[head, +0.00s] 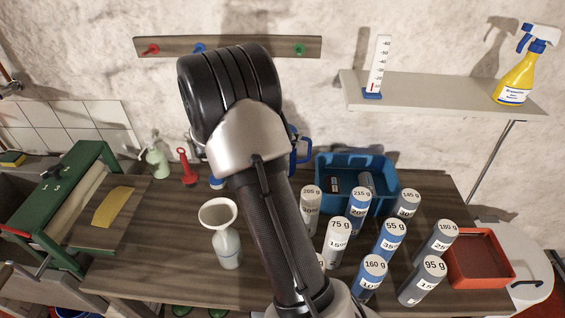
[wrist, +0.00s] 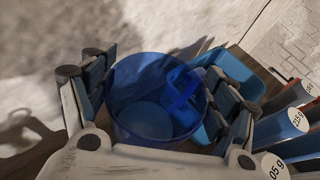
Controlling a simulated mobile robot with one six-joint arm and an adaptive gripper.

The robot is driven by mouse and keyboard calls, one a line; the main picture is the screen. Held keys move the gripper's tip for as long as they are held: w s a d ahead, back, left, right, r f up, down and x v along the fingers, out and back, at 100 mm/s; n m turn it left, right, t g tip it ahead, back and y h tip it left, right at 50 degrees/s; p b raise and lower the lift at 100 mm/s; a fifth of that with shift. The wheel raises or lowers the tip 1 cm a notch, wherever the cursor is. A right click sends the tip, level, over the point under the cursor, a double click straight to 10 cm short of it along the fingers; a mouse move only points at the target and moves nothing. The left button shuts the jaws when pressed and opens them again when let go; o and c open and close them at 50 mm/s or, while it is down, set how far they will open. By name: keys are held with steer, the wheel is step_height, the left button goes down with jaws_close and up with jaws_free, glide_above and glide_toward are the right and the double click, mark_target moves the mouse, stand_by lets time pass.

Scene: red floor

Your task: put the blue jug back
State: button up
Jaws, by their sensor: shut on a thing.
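The blue jug (wrist: 140,85) fills the middle of the wrist view, seen from above into its open, see-through body. The fingers of my gripper (wrist: 155,100) stand on both sides of it, shut on it. In the head view my arm covers the gripper and most of the jug; only a blue handle-like part (head: 302,148) shows to the right of the arm. A wooden wall board (head: 240,46) carries a red peg (head: 151,49), a blue peg (head: 199,48) and a green peg (head: 299,49). I cannot tell whether the jug touches the table.
A blue crate (head: 385,207) and several weight-labelled cylinders (head: 389,240) crowd the table's right side. A bottle with a funnel (head: 228,245) stands left of my arm, with a red tool (head: 187,170) behind. A shelf (head: 435,92) holds a yellow spray bottle (head: 518,80).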

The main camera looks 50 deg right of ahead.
step_height(320, 180, down, 9)
steer(key=shift+f+b, duration=0.1)
steer(key=shift+b, duration=1.1)
steer(key=shift+f, duration=0.1)
steer(key=shift+f, duration=0.15)
steer(key=o, duration=2.1)
steer(key=shift+c, duration=0.2)
